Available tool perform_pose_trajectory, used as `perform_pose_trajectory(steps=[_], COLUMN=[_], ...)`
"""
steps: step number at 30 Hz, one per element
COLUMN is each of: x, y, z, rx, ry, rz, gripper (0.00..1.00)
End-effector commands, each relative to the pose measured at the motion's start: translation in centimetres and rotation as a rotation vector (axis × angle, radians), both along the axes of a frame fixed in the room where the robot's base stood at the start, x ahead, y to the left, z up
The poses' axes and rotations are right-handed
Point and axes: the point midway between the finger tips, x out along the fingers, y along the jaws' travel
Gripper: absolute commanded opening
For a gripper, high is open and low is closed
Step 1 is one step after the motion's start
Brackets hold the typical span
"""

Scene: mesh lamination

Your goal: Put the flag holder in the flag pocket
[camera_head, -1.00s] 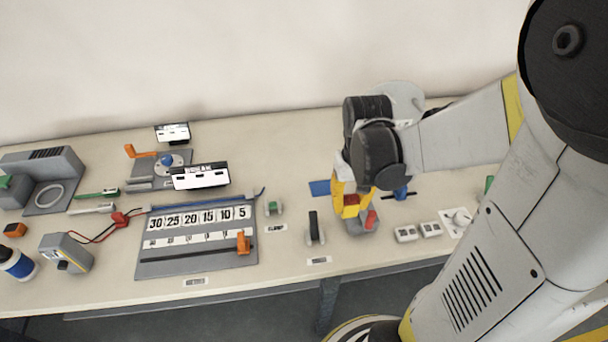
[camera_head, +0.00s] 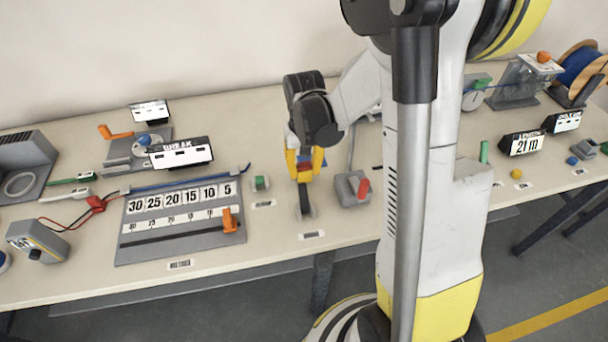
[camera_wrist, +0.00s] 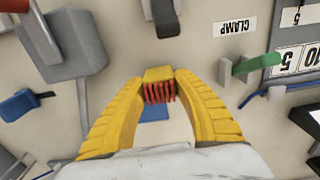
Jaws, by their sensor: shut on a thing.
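My gripper (camera_head: 303,175) has its yellow fingers drawn together in front of the bench wall side, and it also shows in the wrist view (camera_wrist: 158,78). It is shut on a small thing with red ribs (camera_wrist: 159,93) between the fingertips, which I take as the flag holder. Most of that thing is hidden by the fingers. A black upright part on a grey stand (camera_head: 304,208) is just below the fingers in the head view, and it shows beyond the fingertips in the wrist view (camera_wrist: 165,15). I cannot tell which thing is the flag pocket.
A grey box with a red lever (camera_head: 351,190) is right of my gripper. A green-topped clamp (camera_head: 260,184) and a numbered board (camera_head: 170,254) are to its left. A blue patch (camera_wrist: 154,112) lies on the bench under the fingers. My arm covers part of the bench's right.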

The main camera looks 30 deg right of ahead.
Motion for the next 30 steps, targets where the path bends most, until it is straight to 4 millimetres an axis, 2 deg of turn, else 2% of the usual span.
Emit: perform_pose_trajectory(steps=[1, 2, 12, 13, 15, 25, 30], x=[0.0, 0.0, 0.0, 0.0, 0.0, 0.0, 0.0], y=[0.0, 0.0, 0.0, 0.0, 0.0, 0.0, 0.0], z=[-0.9, -1.0, -1.3, -1.3, -1.2, -0.9, 1.6], rx=[0.0, 0.0, 0.0, 0.0, 0.0, 0.0, 0.0], ry=[0.0, 0.0, 0.0, 0.0, 0.0, 0.0, 0.0], rz=[0.0, 0.0, 0.0, 0.0, 0.0, 0.0, 0.0], gripper=[0.0, 0.0, 0.0, 0.36, 0.52, 0.52, 0.52])
